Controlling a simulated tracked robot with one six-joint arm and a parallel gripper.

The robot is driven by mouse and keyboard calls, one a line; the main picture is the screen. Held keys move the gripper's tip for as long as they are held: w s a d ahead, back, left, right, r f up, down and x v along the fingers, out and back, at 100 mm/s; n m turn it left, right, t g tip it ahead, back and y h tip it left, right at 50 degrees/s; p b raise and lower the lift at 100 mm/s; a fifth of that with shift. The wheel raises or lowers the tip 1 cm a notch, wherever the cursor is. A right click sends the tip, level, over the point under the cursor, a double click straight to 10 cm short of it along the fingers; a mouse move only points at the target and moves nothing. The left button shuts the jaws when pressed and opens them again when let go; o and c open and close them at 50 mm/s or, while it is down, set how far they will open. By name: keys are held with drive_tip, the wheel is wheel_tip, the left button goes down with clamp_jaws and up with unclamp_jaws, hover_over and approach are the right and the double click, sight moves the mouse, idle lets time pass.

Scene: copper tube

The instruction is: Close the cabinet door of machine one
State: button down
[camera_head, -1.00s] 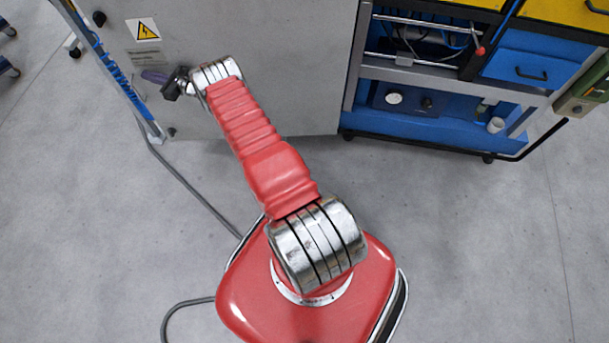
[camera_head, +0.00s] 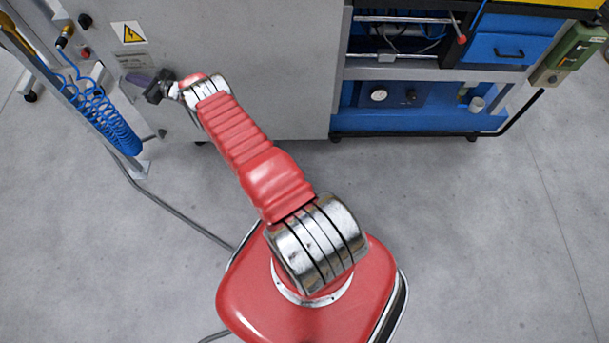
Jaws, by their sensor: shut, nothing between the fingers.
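The machine's large grey door panel (camera_head: 262,75) fills the upper middle of the view, with a yellow warning sign (camera_head: 129,33) near its left side. It looks nearly in line with the machine front, but I cannot tell whether it is fully closed. My gripper (camera_head: 136,79) is at the end of my red arm, in front of the left part of the panel, below the sign. I cannot tell whether the gripper touches the panel.
To the right is an open blue machine bay (camera_head: 420,107) with a gauge and cables. A green box (camera_head: 577,50) sits at the far right. On the left stand a post with a coiled blue hose (camera_head: 110,125) and a cable along the floor. The grey floor (camera_head: 460,235) is clear at right.

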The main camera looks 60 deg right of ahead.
drive_tip(key=shift+d+r+h, duration=0.2)
drive_tip(key=shift+d+h, duration=0.1)
drive_tip(key=shift+d, duration=0.55)
drive_tip(key=shift+d+r, duration=0.15)
drive_tip(key=shift+r, duration=0.1)
drive_tip(key=shift+s+a+f, duration=0.1)
drive_tip(key=shift+a+f, duration=0.05)
drive_tip(key=shift+a, duration=0.5)
drive_tip(key=s+a, duration=0.7)
drive_tip(key=a, duration=0.5)
drive_tip(key=shift+s+a+f, duration=0.15)
drive_tip(key=shift+s+f, duration=0.1)
drive_tip(key=shift+f, duration=0.1)
